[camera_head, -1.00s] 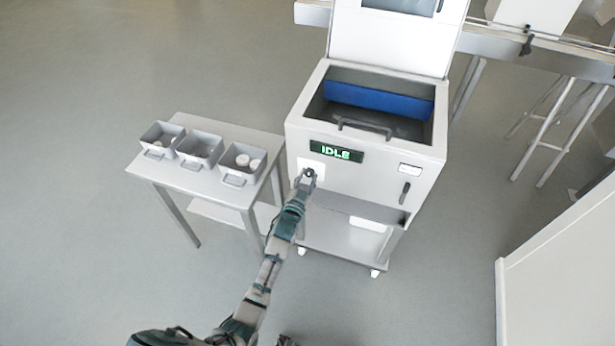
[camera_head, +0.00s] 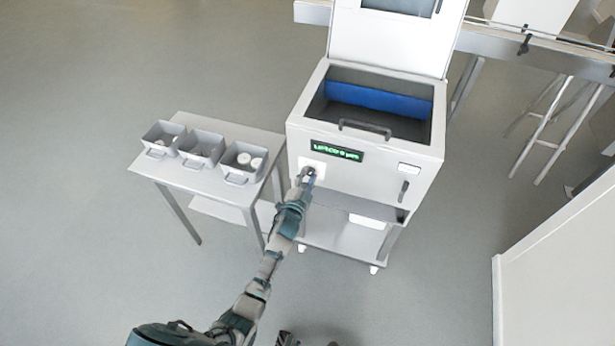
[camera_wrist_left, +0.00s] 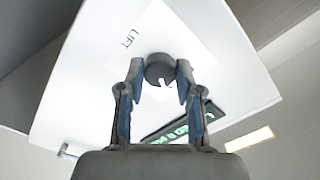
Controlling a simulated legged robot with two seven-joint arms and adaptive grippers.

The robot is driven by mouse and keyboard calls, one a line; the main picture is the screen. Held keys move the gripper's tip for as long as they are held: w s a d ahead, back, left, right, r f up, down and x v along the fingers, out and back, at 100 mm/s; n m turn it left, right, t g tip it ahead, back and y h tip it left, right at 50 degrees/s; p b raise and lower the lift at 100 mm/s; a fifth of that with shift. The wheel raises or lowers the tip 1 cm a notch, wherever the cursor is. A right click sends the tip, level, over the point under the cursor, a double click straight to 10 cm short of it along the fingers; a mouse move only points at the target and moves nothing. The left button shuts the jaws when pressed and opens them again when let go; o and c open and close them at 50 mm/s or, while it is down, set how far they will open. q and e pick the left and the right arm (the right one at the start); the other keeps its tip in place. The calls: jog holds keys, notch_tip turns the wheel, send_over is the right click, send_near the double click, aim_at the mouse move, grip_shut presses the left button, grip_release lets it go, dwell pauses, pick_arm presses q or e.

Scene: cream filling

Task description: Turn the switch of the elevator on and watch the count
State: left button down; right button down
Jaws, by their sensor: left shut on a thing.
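The elevator machine (camera_head: 345,172) is a white box on a wheeled frame, with its lid up and a blue strip inside. Its green display (camera_head: 336,150) is lit with small text that I cannot read surely; the display also shows in the left wrist view (camera_wrist_left: 180,130). The round dark switch knob (camera_wrist_left: 160,69) sits on a white plate (camera_wrist_left: 190,45) marked "LIFT". My left gripper (camera_wrist_left: 158,80) has its fingers on both sides of the knob and is shut on it. In the head view the left gripper (camera_head: 307,175) covers the knob. My right gripper is not in view.
A small grey table (camera_head: 180,178) stands left of the machine, with three grey bins (camera_head: 200,150); white round items lie in the right bin. A rail (camera_head: 490,42) runs behind the machine. A white panel (camera_head: 560,260) stands at right. Open floor lies around.

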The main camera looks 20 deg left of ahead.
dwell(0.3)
pick_arm(q)
jog(key=c, duration=0.8)
grip_release()
jog(key=shift+d, duration=0.1)
jog(key=shift+o, duration=0.2)
jog(key=s, duration=1.2)
jog(key=shift+w+f, duration=0.1)
jog(key=shift+f, duration=0.05)
